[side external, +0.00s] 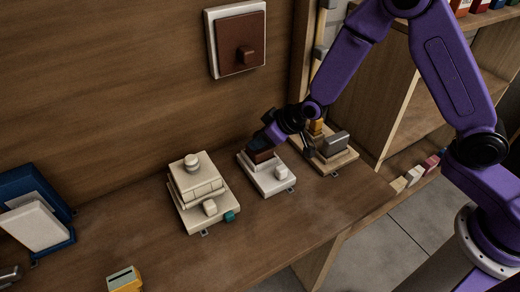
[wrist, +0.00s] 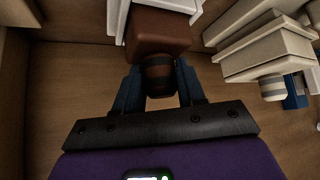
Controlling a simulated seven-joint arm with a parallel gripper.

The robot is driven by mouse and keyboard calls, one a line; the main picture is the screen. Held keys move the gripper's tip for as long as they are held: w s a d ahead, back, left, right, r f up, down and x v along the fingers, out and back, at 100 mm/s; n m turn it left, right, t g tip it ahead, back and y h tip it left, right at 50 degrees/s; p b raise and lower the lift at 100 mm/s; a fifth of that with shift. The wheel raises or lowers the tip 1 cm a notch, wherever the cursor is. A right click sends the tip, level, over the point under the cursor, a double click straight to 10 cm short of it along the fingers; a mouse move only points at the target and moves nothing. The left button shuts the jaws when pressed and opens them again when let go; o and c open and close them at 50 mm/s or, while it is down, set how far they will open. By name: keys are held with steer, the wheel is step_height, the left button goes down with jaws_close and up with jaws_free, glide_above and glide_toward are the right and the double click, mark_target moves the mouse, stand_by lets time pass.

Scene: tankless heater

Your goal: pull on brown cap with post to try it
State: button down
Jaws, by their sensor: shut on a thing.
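The brown cap (wrist: 157,33) sits on a white base (side external: 271,181) in the middle of the wooden counter. Its round, banded post (wrist: 159,79) points toward my gripper in the wrist view. My gripper (wrist: 159,84) is shut on the post, with one blue finger on each side. In the side external view the cap (side external: 261,156) shows as a dark brown block under my gripper, and the post is hidden. From these views I cannot tell whether the cap is apart from its base.
A cream stacked unit (side external: 197,187) stands left of the white base. A tan base with a grey block (side external: 334,144) stands close on the right. A brown panel (side external: 240,44) hangs on the wall. The counter's front edge is near; bare counter lies in front.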

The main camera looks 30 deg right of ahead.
steer(key=c, duration=0.6)
jaws_free()
steer(key=v, duration=1.7)
steer(key=shift+s+r, duration=0.1)
steer(key=shift+r, duration=0.05)
steer(key=s+d+n+g+h, duration=0.1)
steer(key=s+d, duration=0.3)
steer(key=s, duration=0.4)
steer(key=s+d+n+g+h, duration=0.1)
steer(key=s+d+n+g, duration=0.2)
steer(key=s, duration=0.5)
steer(key=s+d+n+g+h, duration=0.1)
steer(key=s+d+n+g, duration=0.1)
steer(key=s+d, duration=0.3)
steer(key=shift+s+r+n+g+h, duration=0.15)
steer(key=shift+s+g, duration=0.05)
steer(key=shift+s, duration=0.65)
steer(key=shift+s+r+n+g+h, duration=0.15)
steer(key=shift+s+g, duration=0.05)
steer(key=shift+s, duration=0.7)
